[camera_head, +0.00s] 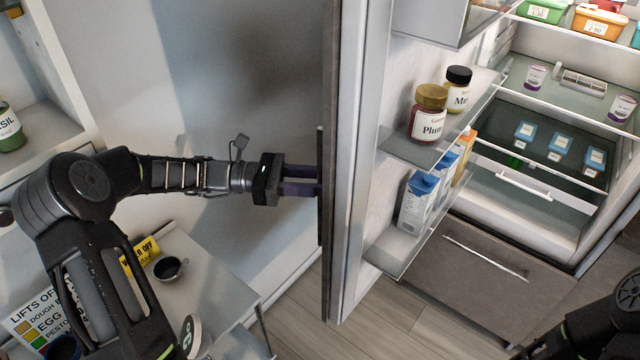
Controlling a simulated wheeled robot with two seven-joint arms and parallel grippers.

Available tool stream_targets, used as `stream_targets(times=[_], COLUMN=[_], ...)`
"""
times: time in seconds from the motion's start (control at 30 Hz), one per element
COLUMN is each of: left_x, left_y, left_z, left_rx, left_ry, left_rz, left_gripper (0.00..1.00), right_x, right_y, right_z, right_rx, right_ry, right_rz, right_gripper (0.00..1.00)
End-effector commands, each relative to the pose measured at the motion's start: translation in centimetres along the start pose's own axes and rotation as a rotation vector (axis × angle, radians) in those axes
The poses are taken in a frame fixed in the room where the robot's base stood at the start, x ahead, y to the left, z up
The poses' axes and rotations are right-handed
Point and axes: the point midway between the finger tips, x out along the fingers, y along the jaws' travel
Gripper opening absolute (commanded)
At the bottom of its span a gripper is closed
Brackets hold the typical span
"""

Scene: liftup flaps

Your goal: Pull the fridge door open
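The fridge door (352,190) stands open, seen nearly edge-on in the middle, with its shelved inner side facing right. Its long vertical handle (320,185) is on the dark outer face at the left. My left gripper (312,181) reaches in from the left with its fingers at the handle. The fingertips are partly hidden by the handle and door edge, so I cannot tell whether they are closed on it. The fridge interior (520,170) is exposed at the right. My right arm shows at the lower right corner, but its gripper is out of view.
Door shelves hold jars (428,112) and cartons (418,200). A drawer (480,260) with a bar handle is below the fridge. A small table (205,285) with a cup and signs stands at lower left, under my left arm. Wooden floor (385,318) is clear below the door.

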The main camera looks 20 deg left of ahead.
Motion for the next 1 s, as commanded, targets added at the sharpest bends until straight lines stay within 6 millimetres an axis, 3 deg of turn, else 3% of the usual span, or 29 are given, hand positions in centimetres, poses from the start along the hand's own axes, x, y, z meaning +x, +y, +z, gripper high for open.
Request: stream_targets(times=[0.5, 1.0], left_x=[-0.1, 0.0], left_y=[0.0, 0.0], left_z=[8.4, 9.1], left_rx=[0.001, -0.001], left_ry=[0.001, 0.0], left_rz=[0.002, 0.0], left_gripper=[0.34, 0.34], right_x=[0.3, 0.3], right_y=[0.1, 0.1], right_z=[0.0, 0.0], right_rx=[-0.001, -0.001], right_ry=[0.001, 0.001], right_rz=[-0.002, -0.001], right_gripper=[0.36, 0.36])
